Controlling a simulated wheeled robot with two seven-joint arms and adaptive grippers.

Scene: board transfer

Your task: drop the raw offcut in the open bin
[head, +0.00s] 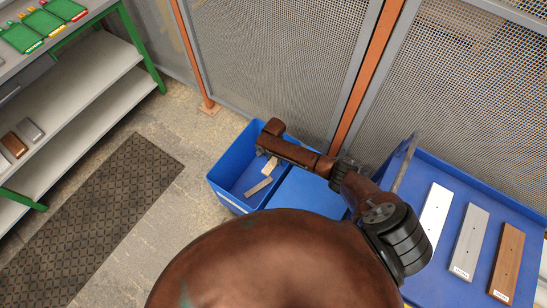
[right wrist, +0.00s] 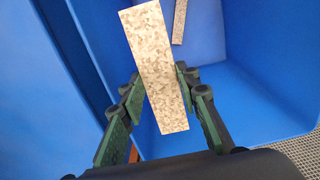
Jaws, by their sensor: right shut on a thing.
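The open blue bin (head: 234,158) stands on the floor in the middle of the head view, below my right arm. My right gripper (right wrist: 159,88) is shut on the raw offcut (right wrist: 157,75), a mottled beige-grey strip, and holds it over the bin. In the head view the gripper (head: 266,152) is mostly hidden by my own arm. Another mottled strip (right wrist: 180,20) lies inside the bin in the right wrist view. My left gripper is not in view.
A blue lidded box (head: 308,196) adjoins the bin on the right. A blue tray (head: 450,180) at the right holds white, grey and brown boards. A mesh fence (head: 280,60) stands behind. Shelves (head: 100,75) are at the left, with a dark mat (head: 90,220) on the floor.

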